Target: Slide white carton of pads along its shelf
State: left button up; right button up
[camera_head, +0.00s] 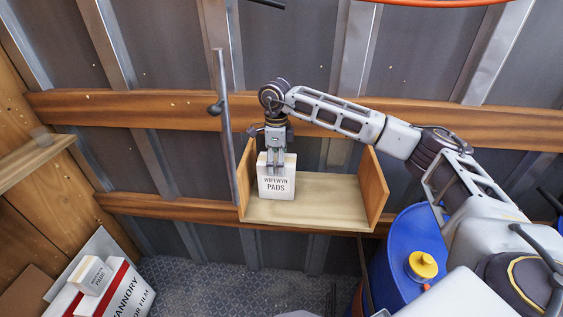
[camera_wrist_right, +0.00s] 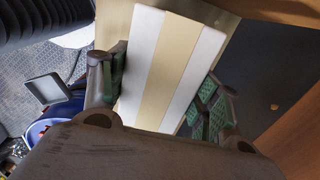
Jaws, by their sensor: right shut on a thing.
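The white carton of pads (camera_head: 276,184) stands upright near the left end of a small wooden shelf (camera_head: 325,205), its printed label facing me. My right gripper (camera_head: 276,167) reaches down from above and is shut on the carton's upper part. In the right wrist view the carton (camera_wrist_right: 165,70) shows as white with a cream band, between the green-padded fingers of the gripper (camera_wrist_right: 158,100). The carton's underside is hidden, so I cannot tell whether it touches the shelf board. My left gripper is not in view.
The shelf has a left end board (camera_head: 246,175) and a right end board (camera_head: 373,186); the board right of the carton is bare. A grey upright bar (camera_head: 223,120) stands just left. A blue drum (camera_head: 405,250) is below right. Boxes (camera_head: 100,285) lie lower left.

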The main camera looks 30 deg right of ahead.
jog(key=shift+w+a, duration=0.65)
jog(key=shift+a, duration=0.35)
jog(key=o, duration=1.3)
notch_tip(320, 180, up, 12)
jog(key=shift+s+f, duration=0.1)
dwell(0.3)
